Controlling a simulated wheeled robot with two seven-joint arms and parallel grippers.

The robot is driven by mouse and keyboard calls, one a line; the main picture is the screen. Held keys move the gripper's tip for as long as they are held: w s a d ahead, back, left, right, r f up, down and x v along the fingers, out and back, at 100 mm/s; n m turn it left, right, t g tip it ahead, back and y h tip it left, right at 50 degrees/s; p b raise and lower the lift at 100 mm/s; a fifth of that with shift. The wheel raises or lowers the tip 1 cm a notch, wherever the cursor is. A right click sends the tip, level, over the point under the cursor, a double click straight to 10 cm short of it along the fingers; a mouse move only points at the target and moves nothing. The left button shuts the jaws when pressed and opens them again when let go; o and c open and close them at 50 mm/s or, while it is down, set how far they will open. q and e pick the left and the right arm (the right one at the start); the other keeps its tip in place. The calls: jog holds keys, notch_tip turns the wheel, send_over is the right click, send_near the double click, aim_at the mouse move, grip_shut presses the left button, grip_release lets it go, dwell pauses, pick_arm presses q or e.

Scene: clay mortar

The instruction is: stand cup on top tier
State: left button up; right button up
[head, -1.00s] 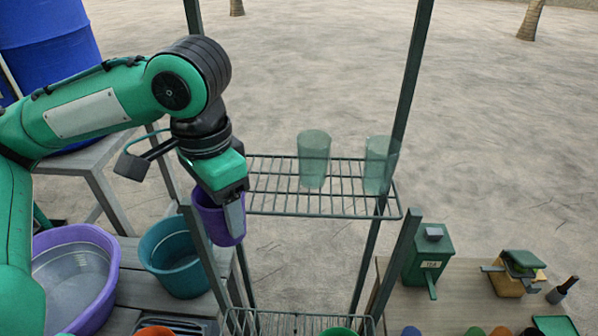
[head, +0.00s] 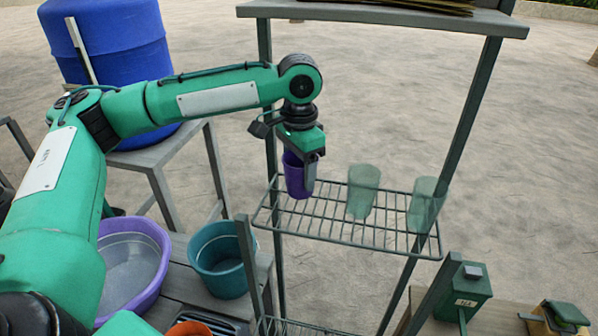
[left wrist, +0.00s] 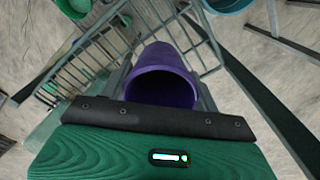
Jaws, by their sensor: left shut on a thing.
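The purple cup (head: 297,178) is upright in my left gripper (head: 303,170), over the left end of the wire tier (head: 330,225). I cannot tell whether the cup's base touches the wires. In the left wrist view my left gripper (left wrist: 165,118) shows its dark edge against the cup (left wrist: 162,78), whose open mouth faces the camera. Two clear green glasses, one (head: 362,190) in the middle and one (head: 425,204) at the right, stand on the same tier. My right gripper is not in view.
A wooden board (head: 385,17) crosses the rack's top, above the wire tier. Rack posts (head: 468,110) stand at both sides. A teal bucket (head: 222,262) and a purple tub (head: 130,265) sit on a bench at left. A green box (head: 465,290) stands at lower right.

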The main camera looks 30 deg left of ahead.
pick_arm(q)
notch_tip(320, 180, down, 2)
jog(key=shift+p, duration=0.3)
jog(key=shift+f, duration=0.2)
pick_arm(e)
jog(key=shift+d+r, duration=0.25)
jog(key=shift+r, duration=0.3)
pick_arm(q)
jog(key=o, duration=1)
jog(key=shift+f, duration=0.15)
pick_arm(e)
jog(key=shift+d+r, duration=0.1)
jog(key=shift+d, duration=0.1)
